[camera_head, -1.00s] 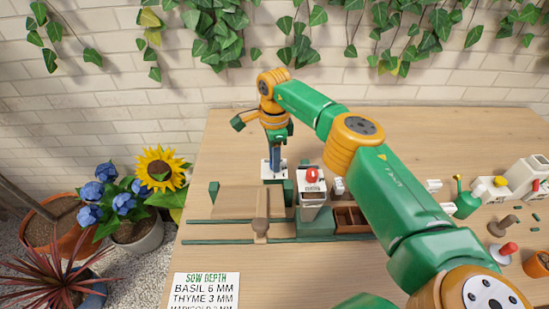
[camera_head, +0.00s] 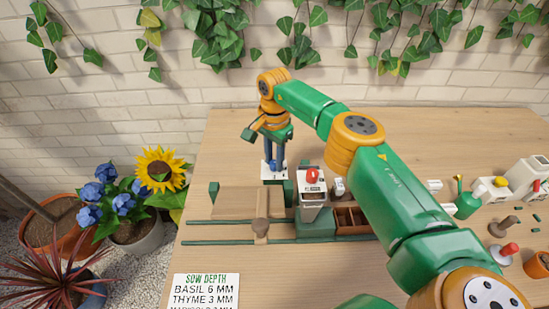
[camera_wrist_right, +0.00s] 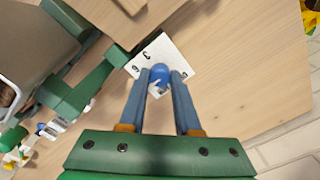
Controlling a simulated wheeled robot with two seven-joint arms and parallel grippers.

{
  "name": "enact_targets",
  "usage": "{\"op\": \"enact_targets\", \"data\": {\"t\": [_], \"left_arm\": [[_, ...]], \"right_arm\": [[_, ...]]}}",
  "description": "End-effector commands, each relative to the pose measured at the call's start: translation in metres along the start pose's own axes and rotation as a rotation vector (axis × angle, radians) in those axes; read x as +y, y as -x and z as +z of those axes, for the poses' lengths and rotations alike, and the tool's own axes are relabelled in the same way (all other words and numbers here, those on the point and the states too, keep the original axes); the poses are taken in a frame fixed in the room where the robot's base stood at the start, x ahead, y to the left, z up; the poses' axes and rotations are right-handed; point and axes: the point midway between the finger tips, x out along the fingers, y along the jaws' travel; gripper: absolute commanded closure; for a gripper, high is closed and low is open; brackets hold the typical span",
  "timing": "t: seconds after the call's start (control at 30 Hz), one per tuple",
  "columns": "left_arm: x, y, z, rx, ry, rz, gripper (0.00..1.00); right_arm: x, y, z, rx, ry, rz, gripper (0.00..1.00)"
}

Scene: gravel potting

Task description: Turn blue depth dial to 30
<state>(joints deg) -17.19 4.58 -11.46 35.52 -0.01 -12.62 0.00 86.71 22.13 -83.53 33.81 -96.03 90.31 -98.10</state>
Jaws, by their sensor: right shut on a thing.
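The blue depth dial (camera_wrist_right: 159,73) sits on a white plate (camera_wrist_right: 178,54) with dark marks around it in the right wrist view. In the head view the white plate (camera_head: 267,170) is at the back middle of the table, and the dial is hidden by my gripper. My right gripper (camera_wrist_right: 165,76) comes down over the plate from above, shut with its two blue fingers on either side of the dial. It also shows in the head view (camera_head: 274,168). The marks on the plate are too small and turned to read surely. My left gripper is not in view.
A sow depth card (camera_head: 206,290) lies at the front left.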

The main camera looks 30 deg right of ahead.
Motion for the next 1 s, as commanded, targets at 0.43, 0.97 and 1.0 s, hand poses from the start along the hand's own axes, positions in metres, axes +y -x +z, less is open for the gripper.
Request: {"op": "enact_targets", "data": {"t": [0.43,0.97,1.0], "left_arm": [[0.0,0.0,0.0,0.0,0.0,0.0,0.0],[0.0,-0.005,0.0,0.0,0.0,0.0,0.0],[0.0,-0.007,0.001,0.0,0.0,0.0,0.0]], "right_arm": [[0.001,-0.001,0.001,-0.002,0.011,0.004,1.0],[-0.001,0.013,0.0,0.001,0.009,-0.002,0.38],[-0.001,0.021,0.0,0.001,0.009,-0.004,0.38]]}}
